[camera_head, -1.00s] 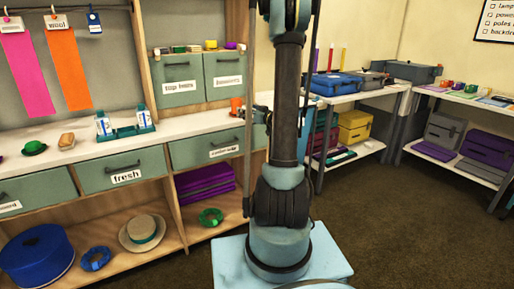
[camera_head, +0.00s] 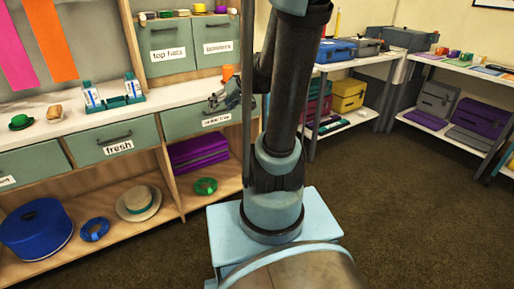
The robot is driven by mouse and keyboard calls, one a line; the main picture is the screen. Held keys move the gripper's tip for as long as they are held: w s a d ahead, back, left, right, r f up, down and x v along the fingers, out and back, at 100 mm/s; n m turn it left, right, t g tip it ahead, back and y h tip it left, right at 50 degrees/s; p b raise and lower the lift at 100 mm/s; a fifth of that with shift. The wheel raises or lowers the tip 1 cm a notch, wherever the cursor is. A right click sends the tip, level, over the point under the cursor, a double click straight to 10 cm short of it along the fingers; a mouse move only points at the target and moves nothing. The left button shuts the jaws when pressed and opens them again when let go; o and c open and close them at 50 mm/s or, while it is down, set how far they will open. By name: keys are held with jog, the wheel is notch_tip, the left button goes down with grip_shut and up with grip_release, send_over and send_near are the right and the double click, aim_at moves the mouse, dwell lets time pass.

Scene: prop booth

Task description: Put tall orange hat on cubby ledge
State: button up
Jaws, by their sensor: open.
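A small orange hat (camera_head: 228,72) stands on the white counter, at the right end beside the cubby unit. My gripper (camera_head: 213,103) is open and small in view, just in front of the counter edge, below and left of the hat. It looks empty and apart from the hat; the exact gap is hard to tell. The cubby unit has a wooden ledge (camera_head: 160,20) above the "top hats" bin (camera_head: 169,47) and a second labelled bin (camera_head: 217,43). Part of my arm hides the area right of the hat.
On the counter are a green hat (camera_head: 20,122), a tan item (camera_head: 54,110) and a teal rack (camera_head: 122,102) with bottles. Shelves below hold a straw hat (camera_head: 138,203) and a blue drum-shaped box (camera_head: 38,228).

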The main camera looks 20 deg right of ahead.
jog(key=s+d+f+m+g+h, duration=0.1)
jog(key=s+d+f+h, duration=0.1)
jog(key=s, duration=0.5)
jog(key=s+d+f+m+g+h, duration=0.1)
jog(key=s+d+f+g+h, duration=0.1)
jog(key=s, duration=0.6)
jog(key=s+d+f+m+g+h, duration=0.1)
jog(key=s+d+f+m+h, duration=0.1)
jog(key=s+d, duration=0.3)
jog(key=shift+s+f, duration=0.65)
jog(key=shift+s, duration=0.6)
jog(key=shift+w+f, duration=0.2)
jog(key=shift+w, duration=0.1)
